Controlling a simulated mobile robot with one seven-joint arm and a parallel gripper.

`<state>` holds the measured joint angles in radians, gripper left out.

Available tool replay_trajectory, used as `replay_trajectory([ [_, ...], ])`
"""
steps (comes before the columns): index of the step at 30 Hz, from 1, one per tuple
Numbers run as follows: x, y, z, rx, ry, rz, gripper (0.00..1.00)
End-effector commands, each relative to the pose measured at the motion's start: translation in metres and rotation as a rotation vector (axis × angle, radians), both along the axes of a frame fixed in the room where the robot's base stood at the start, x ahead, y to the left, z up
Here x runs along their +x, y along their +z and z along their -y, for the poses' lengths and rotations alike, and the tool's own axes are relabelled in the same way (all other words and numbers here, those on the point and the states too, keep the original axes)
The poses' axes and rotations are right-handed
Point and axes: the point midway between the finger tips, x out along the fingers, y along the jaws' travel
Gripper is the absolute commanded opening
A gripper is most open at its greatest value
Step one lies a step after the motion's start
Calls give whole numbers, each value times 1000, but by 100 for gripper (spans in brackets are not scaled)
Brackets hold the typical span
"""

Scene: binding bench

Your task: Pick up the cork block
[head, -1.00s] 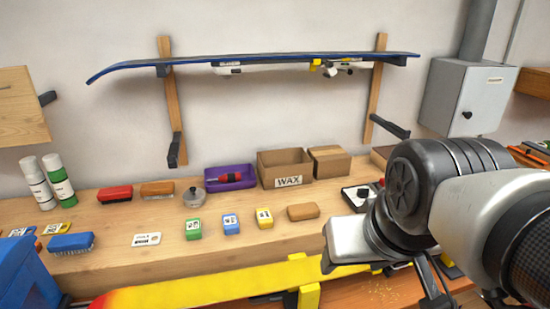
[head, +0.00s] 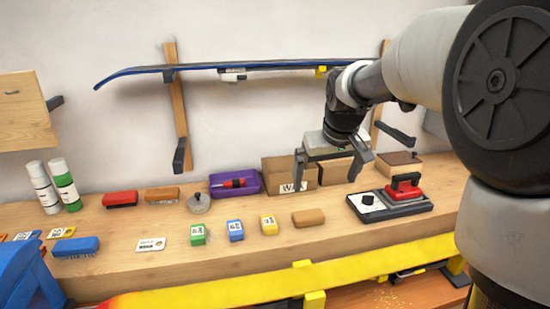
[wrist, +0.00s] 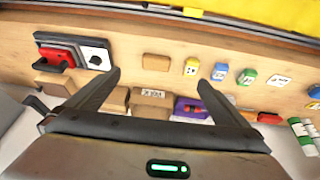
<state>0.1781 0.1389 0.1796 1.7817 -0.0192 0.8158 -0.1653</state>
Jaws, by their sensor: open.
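The cork block (head: 308,217) is a small, tan-brown block with rounded edges lying flat on the wooden bench, right of the yellow wax block. In the wrist view it (wrist: 156,62) lies just beyond the fingertips, between their lines. My gripper (head: 327,174) is open and empty, fingers pointing down. It hangs in front of the cardboard boxes, above and behind the cork block and apart from it.
Yellow (head: 268,225), blue (head: 236,230) and green (head: 198,235) wax blocks stand left of the cork. A red iron (head: 404,187) on a dark base is to the right. The WAX box (head: 284,178) is behind; a yellow ski (head: 240,285) runs along the front.

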Motion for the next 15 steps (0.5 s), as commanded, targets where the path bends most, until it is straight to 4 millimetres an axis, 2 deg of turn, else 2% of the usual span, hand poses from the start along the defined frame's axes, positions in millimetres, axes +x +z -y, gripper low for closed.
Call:
replay_trajectory([
  [1,24,-17,3,12,8,-13,100],
  [3,50,-33,5,26,20,-17,100],
  [6,76,-52,9,42,30,-22,100],
  [9,91,-63,11,52,37,-21,100],
  [15,103,-86,10,57,39,-25,100],
])
